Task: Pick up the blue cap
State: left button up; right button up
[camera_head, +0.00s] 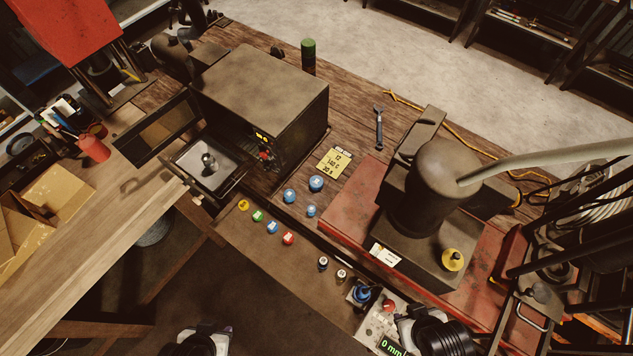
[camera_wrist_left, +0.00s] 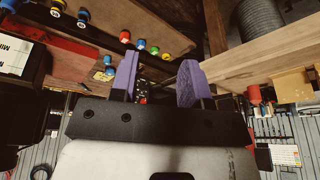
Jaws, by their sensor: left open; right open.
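A blue cap (camera_head: 272,227) stands between a green cap (camera_head: 257,215) and a red cap (camera_head: 288,238) in a row on the bench's front ledge. In the left wrist view the blue cap (camera_wrist_left: 141,44) lies beyond my fingers. Three other round blue pieces (camera_head: 289,196) (camera_head: 316,183) (camera_head: 311,210) sit behind the row. My left gripper (camera_head: 203,342) is at the bottom edge, in front of the row and apart from it. Its purple fingers (camera_wrist_left: 158,78) are spread and empty in the left wrist view. My right gripper (camera_head: 430,337) is at bottom right; its fingertips are hard to make out.
A yellow cap (camera_head: 243,205) ends the row at left. An oven-like box (camera_head: 260,92) with an open door and a tray (camera_head: 208,168) stands behind. A crimper (camera_head: 430,190) on a red base is at right, with a control box (camera_head: 384,312) in front.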

pick_arm(q)
jog(key=o, duration=0.6)
jog(key=shift+d, duration=0.2)
jog(key=shift+o, duration=1.3)
jog(key=shift+a, duration=0.1)
